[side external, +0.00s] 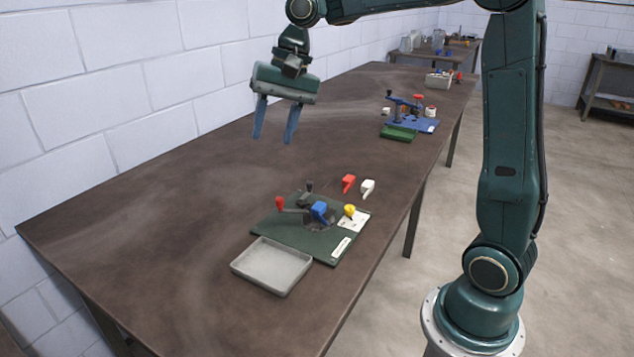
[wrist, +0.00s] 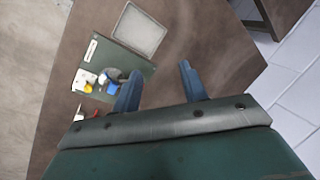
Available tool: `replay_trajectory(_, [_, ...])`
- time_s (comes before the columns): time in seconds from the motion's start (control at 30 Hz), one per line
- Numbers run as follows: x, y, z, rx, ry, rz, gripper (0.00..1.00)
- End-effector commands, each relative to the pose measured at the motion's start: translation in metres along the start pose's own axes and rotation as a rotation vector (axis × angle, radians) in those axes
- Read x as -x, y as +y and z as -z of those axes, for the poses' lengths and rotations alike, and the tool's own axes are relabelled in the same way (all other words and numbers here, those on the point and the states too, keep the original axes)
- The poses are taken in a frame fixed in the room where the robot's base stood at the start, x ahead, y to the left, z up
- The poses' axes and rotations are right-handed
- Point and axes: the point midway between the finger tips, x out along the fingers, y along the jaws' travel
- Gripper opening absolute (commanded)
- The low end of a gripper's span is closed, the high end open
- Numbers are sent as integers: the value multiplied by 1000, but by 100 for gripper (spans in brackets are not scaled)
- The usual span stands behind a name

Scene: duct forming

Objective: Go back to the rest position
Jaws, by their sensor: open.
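My gripper (side external: 273,137) hangs in the air above the far-left part of the brown table (side external: 130,205), close to the white wall. Its two blue fingers are apart with nothing between them. In the wrist view my gripper (wrist: 158,85) is also open and empty. The green forming board (side external: 265,230) lies on the table in front of it, well apart from the fingers. On the board are a red-knobbed lever (side external: 280,203), a blue block (side external: 319,209) and a yellow piece (side external: 350,211) on a white plate.
An empty grey tray (side external: 272,266) sits at the board's near edge. A red piece (side external: 348,182) and a white piece (side external: 368,187) lie behind the board. A blue fixture (side external: 410,117) stands farther back. The table's left part is clear. The block wall (side external: 100,110) runs along the left.

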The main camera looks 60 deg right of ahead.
Motion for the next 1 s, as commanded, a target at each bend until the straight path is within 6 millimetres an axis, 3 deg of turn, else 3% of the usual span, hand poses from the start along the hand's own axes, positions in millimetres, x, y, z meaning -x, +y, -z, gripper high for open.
replay_trajectory(0.47, [24, 30, -91, 307, 156, 0, 43])
replay_trajectory(1.0, [15, 107, -165, 649, 336, -76, 43])
